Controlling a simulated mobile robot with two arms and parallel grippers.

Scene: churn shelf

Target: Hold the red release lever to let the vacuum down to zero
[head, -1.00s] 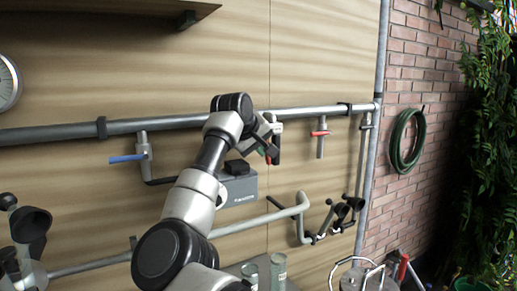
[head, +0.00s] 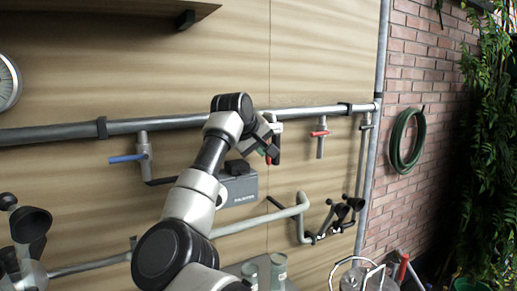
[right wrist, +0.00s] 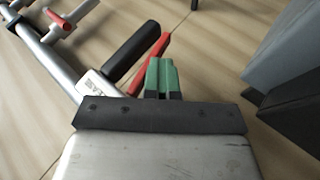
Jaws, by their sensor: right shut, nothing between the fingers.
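The red release lever (right wrist: 150,63) shows in the right wrist view as a slim red bar beside a black grip (right wrist: 132,50). In the head view only a small red bit of it (head: 268,159) shows past my gripper. My right gripper (head: 272,150) is at the lever under the pipe. In the right wrist view its green fingers (right wrist: 162,78) are shut together, with nothing between them. Their tips overlap the lever's right side; whether they touch it I cannot tell. A round gauge (head: 8,82) is cut off at the left edge; its reading is not legible. My left gripper is not in view.
A grey pipe (head: 70,132) runs along the wall, with a blue-handled valve (head: 127,158) and a red-handled valve (head: 320,133). A grey box (head: 240,190) sits below it. Black-ended cups (head: 342,208) hang at right. A green hose (head: 407,140) hangs on brick.

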